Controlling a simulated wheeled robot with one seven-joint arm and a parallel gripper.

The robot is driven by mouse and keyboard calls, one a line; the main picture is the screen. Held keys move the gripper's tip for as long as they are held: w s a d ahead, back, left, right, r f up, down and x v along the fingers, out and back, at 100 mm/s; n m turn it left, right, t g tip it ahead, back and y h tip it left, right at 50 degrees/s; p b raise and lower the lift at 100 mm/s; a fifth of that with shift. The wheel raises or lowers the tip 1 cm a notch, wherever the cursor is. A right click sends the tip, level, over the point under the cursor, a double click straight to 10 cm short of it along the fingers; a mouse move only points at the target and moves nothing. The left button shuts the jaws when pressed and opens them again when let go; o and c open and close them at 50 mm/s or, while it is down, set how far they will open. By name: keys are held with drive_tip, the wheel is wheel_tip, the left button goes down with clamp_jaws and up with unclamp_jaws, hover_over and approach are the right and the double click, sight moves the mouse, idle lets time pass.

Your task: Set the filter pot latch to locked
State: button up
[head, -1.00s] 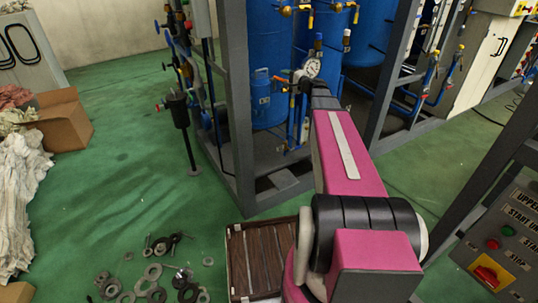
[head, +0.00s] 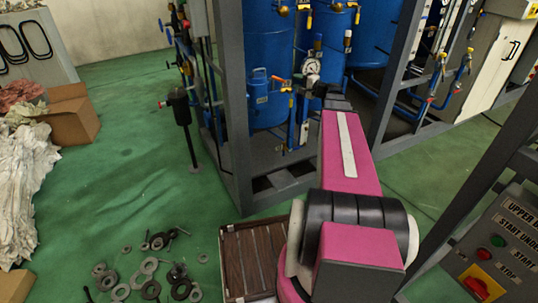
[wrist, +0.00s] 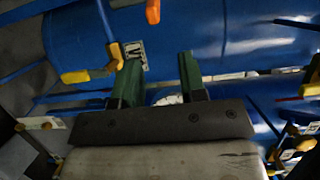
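I cannot tell which part is the filter pot latch. A small blue pot (head: 262,92) stands inside the frame beside the tall blue tanks, and a dark cylinder (head: 180,106) stands on a post to the left. My pink arm reaches up toward the pipes and pressure gauge (head: 312,66); it hides most of my gripper in the head view. In the wrist view my gripper (wrist: 160,78) has its two green fingers apart, with no held object visible. Yellow-orange handles (wrist: 76,77) and a small marked tag (wrist: 136,55) are close to the left finger.
A grey steel frame post (head: 236,110) stands left of my arm. A slatted tray (head: 228,265) and loose metal rings (head: 150,266) lie on the green floor. A control panel (head: 508,245) is at right, and a cardboard box (head: 75,120) at left.

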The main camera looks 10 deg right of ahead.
drive_tip(key=s+a+f+n+g+h, duration=0.3)
drive_tip(key=s+a+f+g, duration=0.3)
drive_tip(key=f, duration=0.5)
drive_tip(key=s+a+f+n+g+h, duration=0.3)
drive_tip(key=s+a+f+n+g, duration=0.2)
drive_tip(key=s+a+f, duration=0.6)
drive_tip(key=shift+s+f+n+g+h, duration=0.3)
drive_tip(key=shift+s+g, duration=0.5)
drive_tip(key=shift+g, duration=0.1)
drive_tip(key=shift+o, duration=0.4)
